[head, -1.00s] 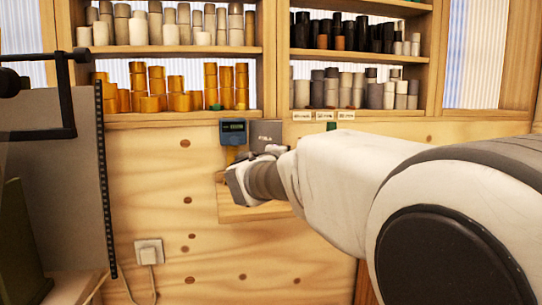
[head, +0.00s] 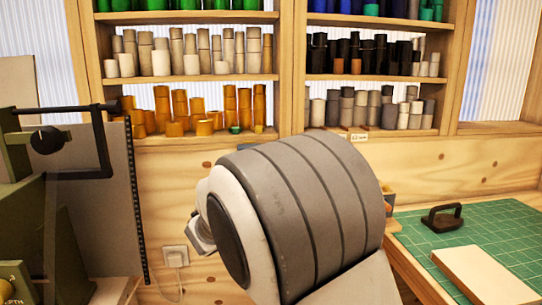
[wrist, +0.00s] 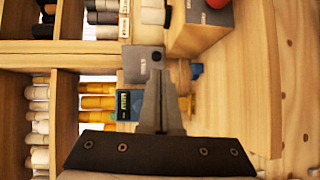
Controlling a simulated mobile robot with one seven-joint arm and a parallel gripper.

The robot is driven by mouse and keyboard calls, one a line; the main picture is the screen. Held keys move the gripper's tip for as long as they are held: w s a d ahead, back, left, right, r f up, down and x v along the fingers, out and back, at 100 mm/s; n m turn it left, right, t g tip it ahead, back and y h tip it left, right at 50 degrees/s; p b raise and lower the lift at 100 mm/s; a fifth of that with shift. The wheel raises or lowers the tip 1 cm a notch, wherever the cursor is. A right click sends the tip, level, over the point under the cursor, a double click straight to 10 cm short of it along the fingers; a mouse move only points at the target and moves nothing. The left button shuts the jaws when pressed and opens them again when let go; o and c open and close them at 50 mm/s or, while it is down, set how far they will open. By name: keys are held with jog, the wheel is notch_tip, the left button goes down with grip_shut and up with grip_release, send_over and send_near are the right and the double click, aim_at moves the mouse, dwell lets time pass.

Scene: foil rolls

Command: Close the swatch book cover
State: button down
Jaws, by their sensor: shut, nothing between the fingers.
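In the wrist view my gripper (wrist: 158,78) is shut, its two fingers together with nothing between them. A dark grey panel with small pale lettering (wrist: 140,62), which looks like the swatch book cover, stands just left of the fingertips. The fingers overlap its edge in the picture, and I cannot tell whether they touch it. The pages are not clearly visible. In the head view my arm hides the book and my gripper.
A blue device with a lit display (wrist: 124,104) is beside the panel. A wooden block with a grey face (wrist: 196,38) is near the fingertips. Shelves of foil rolls (head: 190,92) line the wall. A green cutting mat (head: 490,235) with a black-handled tool (head: 443,218) lies at right.

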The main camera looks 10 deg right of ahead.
jog(key=w+a+r+p+x, duration=0.1)
jog(key=p+x, duration=0.4)
jog(key=x, duration=0.6)
jog(key=shift+w, duration=0.2)
jog(key=shift+f+b, duration=0.25)
jog(key=shift+b, duration=0.1)
